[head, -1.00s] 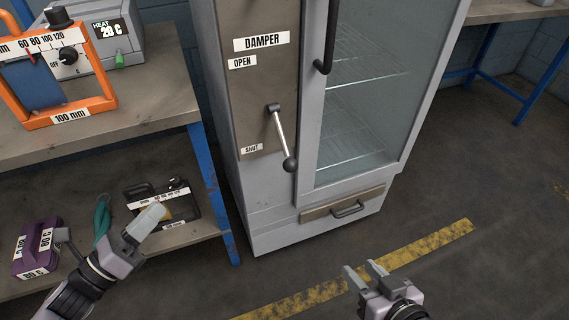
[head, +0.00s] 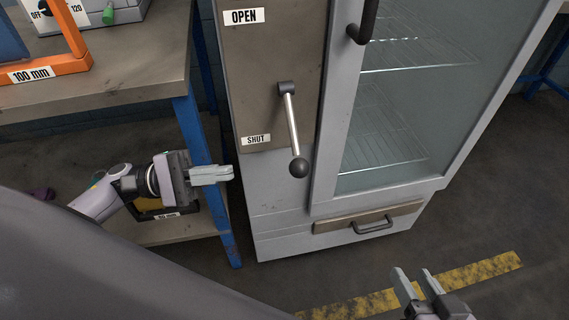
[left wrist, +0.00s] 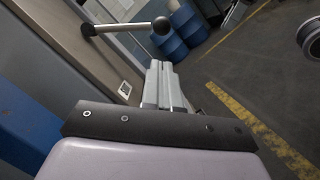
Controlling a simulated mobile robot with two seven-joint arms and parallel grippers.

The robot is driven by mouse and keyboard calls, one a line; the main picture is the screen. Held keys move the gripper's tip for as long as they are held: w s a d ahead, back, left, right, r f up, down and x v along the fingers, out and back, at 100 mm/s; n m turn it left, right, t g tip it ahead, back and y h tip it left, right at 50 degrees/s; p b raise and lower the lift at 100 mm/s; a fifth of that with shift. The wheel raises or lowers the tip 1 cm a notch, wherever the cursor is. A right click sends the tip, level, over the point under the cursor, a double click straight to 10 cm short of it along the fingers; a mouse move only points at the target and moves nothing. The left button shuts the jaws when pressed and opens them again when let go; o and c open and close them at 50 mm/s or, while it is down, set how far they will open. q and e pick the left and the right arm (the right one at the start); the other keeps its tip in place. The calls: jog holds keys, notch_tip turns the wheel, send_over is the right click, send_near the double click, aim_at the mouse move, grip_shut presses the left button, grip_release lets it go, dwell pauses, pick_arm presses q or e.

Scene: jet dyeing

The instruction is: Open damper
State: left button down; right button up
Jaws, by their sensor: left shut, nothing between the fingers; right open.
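The damper lever (head: 292,127) is a steel rod with a dark ball knob (head: 299,168) at its lower end. It hangs from a pivot on the brown panel (head: 262,105) and points down, slightly right, near the SHUT label (head: 256,140). The OPEN label (head: 244,17) is higher up. My left gripper (head: 230,173) is shut and empty, left of the knob and apart from it. The left wrist view shows the lever (left wrist: 120,28) and knob (left wrist: 161,25) beyond the left fingertips (left wrist: 162,66). My right gripper (head: 416,276) is open and empty at the lower right.
A glass door (head: 400,110) with a dark handle (head: 364,22) is right of the panel; a drawer (head: 368,217) is below. A bench (head: 110,85) with a blue leg (head: 205,165) stands left. Blue drums (left wrist: 188,24) show in the left wrist view. Floor in front is clear.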

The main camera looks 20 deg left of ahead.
aim_at(293, 131)
pick_arm(q)
jog(key=shift+s, duration=0.1)
jog(key=x, duration=1)
jog(key=shift+r, duration=0.1)
dwell(0.4)
